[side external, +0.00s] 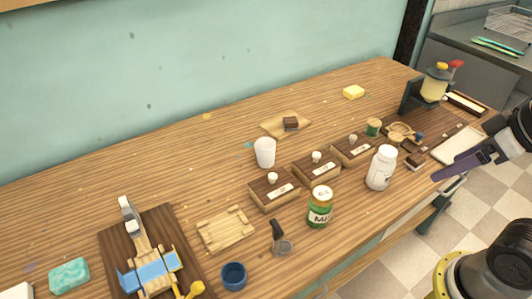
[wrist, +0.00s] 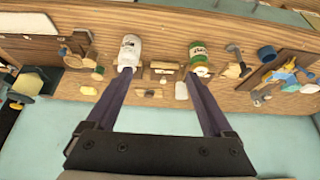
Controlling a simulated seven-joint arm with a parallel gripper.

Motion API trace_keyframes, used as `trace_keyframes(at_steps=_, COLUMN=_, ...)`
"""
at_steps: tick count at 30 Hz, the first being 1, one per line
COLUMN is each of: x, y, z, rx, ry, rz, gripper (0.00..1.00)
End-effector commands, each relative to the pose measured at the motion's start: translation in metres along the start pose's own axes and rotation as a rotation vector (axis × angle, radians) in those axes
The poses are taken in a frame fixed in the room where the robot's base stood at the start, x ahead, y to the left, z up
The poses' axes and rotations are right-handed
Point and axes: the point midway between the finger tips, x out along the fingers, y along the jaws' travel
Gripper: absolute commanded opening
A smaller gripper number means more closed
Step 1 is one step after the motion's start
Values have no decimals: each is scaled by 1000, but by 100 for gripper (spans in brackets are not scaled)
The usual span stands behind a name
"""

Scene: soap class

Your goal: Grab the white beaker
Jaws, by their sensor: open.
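The white beaker (side external: 265,152) stands upright on the wooden table, behind the row of small drawer boxes. A small pale shape that looks like the beaker (wrist: 181,91) also shows in the wrist view, near the right finger's tip. My gripper (side external: 438,177) is at the right side of the side external view, well apart from the beaker. In the wrist view my gripper (wrist: 157,75) has its two purple fingers spread wide, with nothing held between them. No part of the beaker is hidden in the side external view.
Drawer boxes (side external: 317,168), a white bottle (side external: 381,168) and a green-labelled jar (side external: 320,207) stand between my gripper and the beaker or beside that line. A small wooden board (side external: 286,124) with a brown block lies behind the beaker.

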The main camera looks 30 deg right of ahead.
Motion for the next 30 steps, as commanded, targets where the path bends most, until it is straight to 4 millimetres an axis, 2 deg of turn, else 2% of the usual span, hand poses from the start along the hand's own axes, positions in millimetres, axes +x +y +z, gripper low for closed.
trace_keyframes(at_steps=11, x=0, y=0, z=0, rx=0, ry=0, rz=0, gripper=86)
trace_keyframes(at_steps=14, x=0, y=0, z=0, rx=0, ry=0, rz=0, gripper=100)
trace_keyframes(at_steps=22, x=0, y=0, z=0, rx=16, ry=0, rz=0, gripper=100)
trace_keyframes(at_steps=26, x=0, y=-1, z=2, rx=125, ry=-10, rz=-4, gripper=100)
trace_keyframes(at_steps=30, x=-17, y=-7, z=-18, rx=349, ry=22, rz=-36, gripper=100)
